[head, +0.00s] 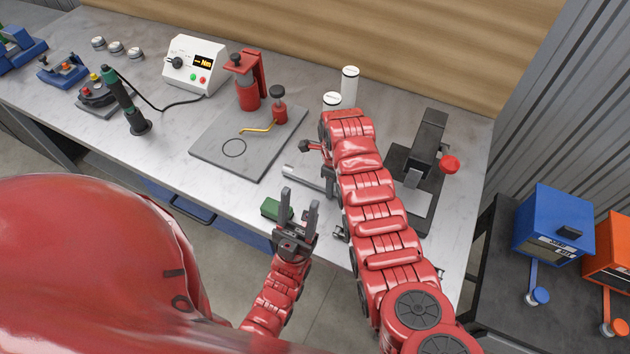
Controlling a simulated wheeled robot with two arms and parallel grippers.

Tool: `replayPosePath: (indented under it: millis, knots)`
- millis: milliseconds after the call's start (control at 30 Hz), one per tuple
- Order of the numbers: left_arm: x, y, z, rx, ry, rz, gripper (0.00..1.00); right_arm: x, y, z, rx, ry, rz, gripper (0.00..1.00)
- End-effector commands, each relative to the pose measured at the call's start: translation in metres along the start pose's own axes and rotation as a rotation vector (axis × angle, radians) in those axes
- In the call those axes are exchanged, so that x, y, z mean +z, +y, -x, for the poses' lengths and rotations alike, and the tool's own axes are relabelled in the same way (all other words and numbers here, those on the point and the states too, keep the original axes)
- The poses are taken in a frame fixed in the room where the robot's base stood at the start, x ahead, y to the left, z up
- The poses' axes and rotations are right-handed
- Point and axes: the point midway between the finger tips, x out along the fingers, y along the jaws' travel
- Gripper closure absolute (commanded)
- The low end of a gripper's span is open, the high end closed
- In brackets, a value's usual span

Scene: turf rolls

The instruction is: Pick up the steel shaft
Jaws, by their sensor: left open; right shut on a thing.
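The steel shaft (303,177) is a bare grey cylinder near the front edge of the bench, right of the grey plate. Its left part shows; its right part is hidden by my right gripper and arm. My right gripper (330,184) is shut on the shaft, mostly hidden under my red arm. I cannot tell whether the shaft is clear of the bench top. My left gripper (299,208) is open and empty, fingers pointing up the picture, in front of the bench edge and below the shaft.
A grey plate (215,160) carries a red press and a yellow hooked piece. A black press (428,140) with a red knob stands right of my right arm. A green block (276,209) lies beside my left gripper. Blue and orange boxes (553,225) stand far right.

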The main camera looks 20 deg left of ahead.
Motion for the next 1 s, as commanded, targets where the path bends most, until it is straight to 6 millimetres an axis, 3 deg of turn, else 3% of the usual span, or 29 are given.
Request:
replayPosePath:
  millis: [433,667,833,1000]
  knots:
    - [0.0,0.0,0.002,0.0,0.0,0.0,0.5,0.001,-0.001,0.003,-0.001,-0.001,0.0,1.0]
    - [0.002,0.001,0.01,0.0,0.0,0.0,0.5,0.001,-0.002,0.018,-0.005,-0.004,0.001,1.0]
    - [0.004,0.001,0.026,0.0,0.0,0.0,0.5,0.002,-0.003,0.047,-0.01,-0.007,0.001,1.0]
    - [0.002,0.001,0.014,0.0,0.0,0.0,0.5,0.003,-0.001,0.088,-0.005,-0.004,0.004,1.0]
